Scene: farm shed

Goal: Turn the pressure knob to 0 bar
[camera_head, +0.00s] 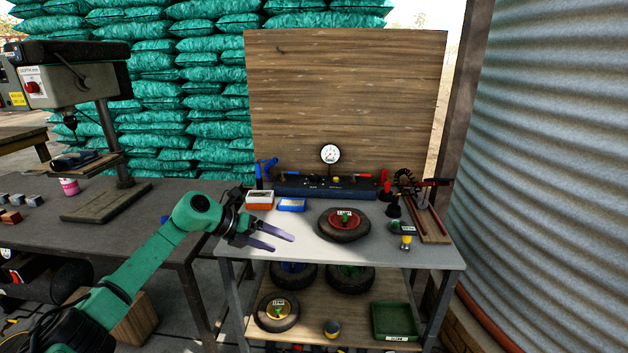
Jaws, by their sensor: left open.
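A round white pressure gauge (330,154) stands above a long dark blue unit (310,188) at the back of the grey table. A small red part (386,176) shows at the unit's right end and small yellow marks show on its front. I cannot tell which part is the pressure knob, and the gauge reading is too small to make out. My left gripper (283,241) is open and empty over the table's front left edge, apart from the unit and to its front left. My right gripper is not in view.
A wheel with a red hub (343,229) lies mid-table. Small orange (260,200) and blue (292,205) boxes lie between gripper and unit. A wooden board (345,95) rises behind. A drill press (105,120) stands left.

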